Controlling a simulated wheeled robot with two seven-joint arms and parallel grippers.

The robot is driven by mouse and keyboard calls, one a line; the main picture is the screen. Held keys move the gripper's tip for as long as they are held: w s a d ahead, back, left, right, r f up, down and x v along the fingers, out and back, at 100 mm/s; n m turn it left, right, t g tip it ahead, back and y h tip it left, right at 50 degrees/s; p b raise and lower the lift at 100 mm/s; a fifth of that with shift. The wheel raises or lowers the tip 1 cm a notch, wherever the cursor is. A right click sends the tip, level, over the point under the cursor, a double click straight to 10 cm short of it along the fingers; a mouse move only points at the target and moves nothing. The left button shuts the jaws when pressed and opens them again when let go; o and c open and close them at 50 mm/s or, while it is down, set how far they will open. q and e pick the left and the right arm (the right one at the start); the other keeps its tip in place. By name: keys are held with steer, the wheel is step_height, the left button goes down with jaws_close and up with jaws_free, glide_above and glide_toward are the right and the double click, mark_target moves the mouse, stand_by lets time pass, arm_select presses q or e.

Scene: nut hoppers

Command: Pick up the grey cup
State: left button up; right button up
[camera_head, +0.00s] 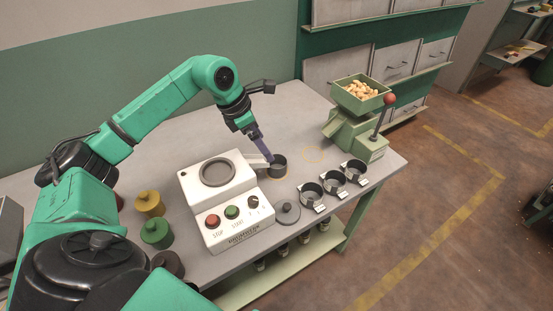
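My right gripper is not in view.
The white machine (236,237) has a round opening and buttons. Three dark round holders (311,196) with labels line the table's front edge, near a grey lid (287,213). A green hopper (359,95) of nuts stands at the back right. Coloured weights (150,203) stand left.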

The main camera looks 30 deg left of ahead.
mark_target(277, 163)
arm_select(q)
steer(key=x, duration=0.4)
steer(key=shift+s+d+p, duration=0.1)
steer(key=shift+d+p, duration=0.15)
steer(key=shift+p, duration=0.1)
steer(key=x, duration=0.2)
steer(key=p+x, duration=0.1)
steer(key=x, duration=0.1)
steer(key=p+x, duration=0.1)
steer(key=x, duration=0.1)
steer(key=shift+w+a+f, duration=0.1)
steer(key=shift+w+f, duration=0.15)
steer(key=shift+w, duration=0.15)
steer(key=shift+w+f, duration=0.1)
steer(key=shift+f, duration=0.05)
steer(key=c, duration=1.3)
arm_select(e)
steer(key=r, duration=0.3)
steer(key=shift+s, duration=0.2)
